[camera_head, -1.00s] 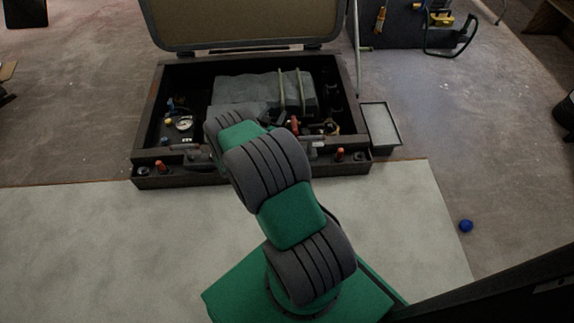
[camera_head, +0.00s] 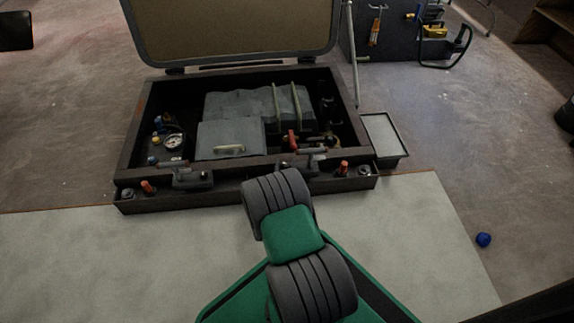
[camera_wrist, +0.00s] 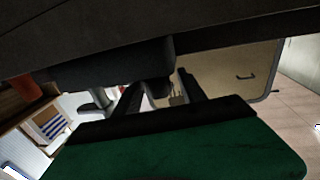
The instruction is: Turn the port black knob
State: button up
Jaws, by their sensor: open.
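Two dark round knobs sit on the front ledge of the open case (camera_head: 240,184) in the head view. One black knob (camera_head: 127,194) is at the far left end, beside an orange-red knob (camera_head: 147,187). The other black knob (camera_head: 363,171) is at the right end, beside another orange-red knob (camera_head: 343,168). In the head view my gripper is hidden by my arm, which reaches to the middle of the ledge. In the wrist view my gripper (camera_wrist: 160,92) has its two dark fingers apart. A dark shape lies just beyond and above them; I cannot tell what it is.
Two latch levers (camera_head: 190,176) and (camera_head: 312,160) stand on the ledge. Inside are a gauge (camera_head: 173,141), a grey box with a handle (camera_head: 228,138) and a red lever (camera_head: 292,140). A tray (camera_head: 384,135) stands right of the case.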

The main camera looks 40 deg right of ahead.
jog(key=shift+s, duration=0.1)
grip_shut()
dwell(0.4)
